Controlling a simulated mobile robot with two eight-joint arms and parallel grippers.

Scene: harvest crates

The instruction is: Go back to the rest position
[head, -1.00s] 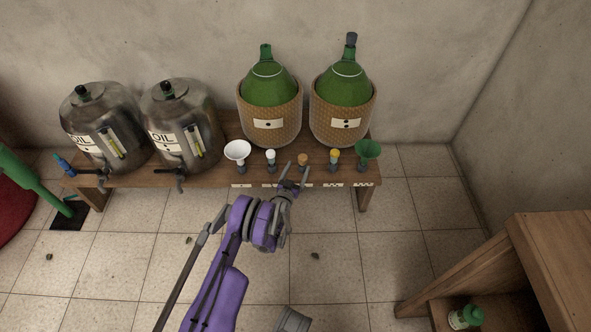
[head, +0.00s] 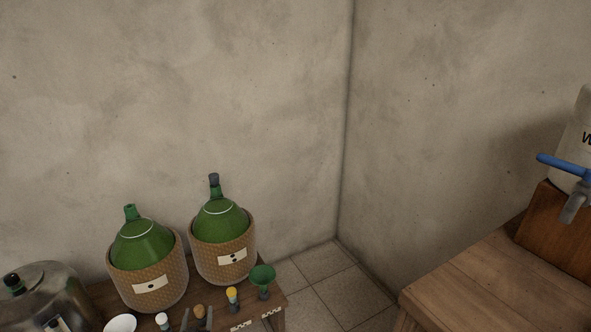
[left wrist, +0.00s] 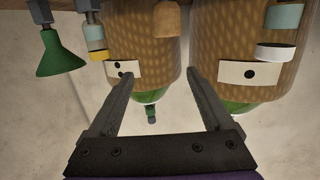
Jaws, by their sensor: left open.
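My left gripper (head: 197,320) shows only its two grey fingertips at the bottom edge of the head view. In the left wrist view its fingers (left wrist: 158,80) are spread apart with nothing between them. A brown cork (head: 200,311) stands on the bench just behind the fingertips; it also shows at the top of the left wrist view (left wrist: 167,18). That view is upside down and faces the two wicker-covered demijohns. My right gripper is not in view.
The left green demijohn (head: 148,280) has an open neck; the right one (head: 224,262) has a dark stopper. A white funnel (head: 120,324), white-topped stopper (head: 162,320), yellow-topped stopper (head: 232,295) and green funnel (head: 263,277) line the bench. A wooden table (head: 500,285) stands right.

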